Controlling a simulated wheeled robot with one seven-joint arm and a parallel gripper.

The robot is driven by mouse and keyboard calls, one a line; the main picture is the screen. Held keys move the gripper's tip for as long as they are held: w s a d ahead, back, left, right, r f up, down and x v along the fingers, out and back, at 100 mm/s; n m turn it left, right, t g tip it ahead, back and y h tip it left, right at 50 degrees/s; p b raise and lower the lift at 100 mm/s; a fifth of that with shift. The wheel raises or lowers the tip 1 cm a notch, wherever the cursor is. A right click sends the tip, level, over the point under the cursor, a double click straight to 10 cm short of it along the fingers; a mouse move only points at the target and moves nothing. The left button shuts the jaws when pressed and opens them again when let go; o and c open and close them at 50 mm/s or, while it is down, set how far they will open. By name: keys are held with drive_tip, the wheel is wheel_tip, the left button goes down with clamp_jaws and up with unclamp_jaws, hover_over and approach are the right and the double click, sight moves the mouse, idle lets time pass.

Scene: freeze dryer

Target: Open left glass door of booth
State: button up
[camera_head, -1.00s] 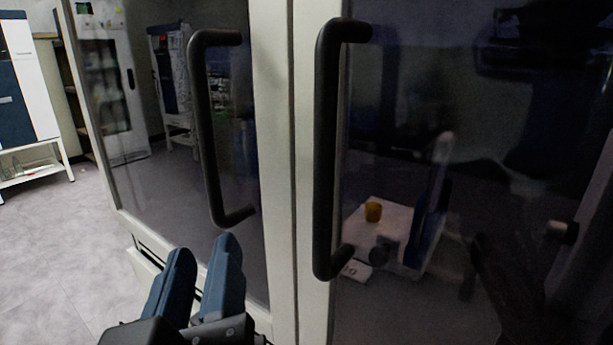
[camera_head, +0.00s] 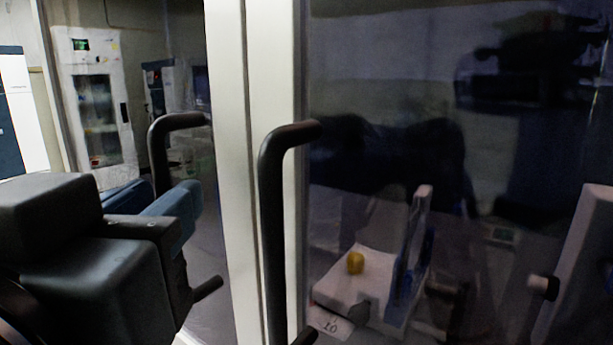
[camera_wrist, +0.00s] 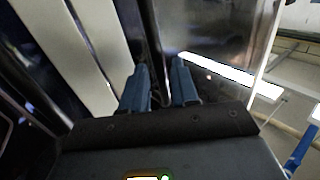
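The left glass door (camera_head: 185,60) of the booth carries a black bar handle (camera_head: 160,150) near its inner edge. The door looks closed against the white centre frame. My gripper (camera_head: 168,190) is at this handle, one blue finger in front of it and the other behind or to its left. In the wrist view, the blue fingers of my gripper (camera_wrist: 160,72) are apart, with a dark bar, apparently the handle (camera_wrist: 152,50), in the gap between them. No clear contact shows.
The right door's black handle (camera_head: 272,220) stands close by on the right. Its dark glass shows a white box-like item with a yellow object (camera_head: 355,262). A white cabinet (camera_head: 95,100) appears at the upper left. Open floor is not visible near my gripper.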

drive_tip(key=shift+w, duration=1)
clamp_jaws()
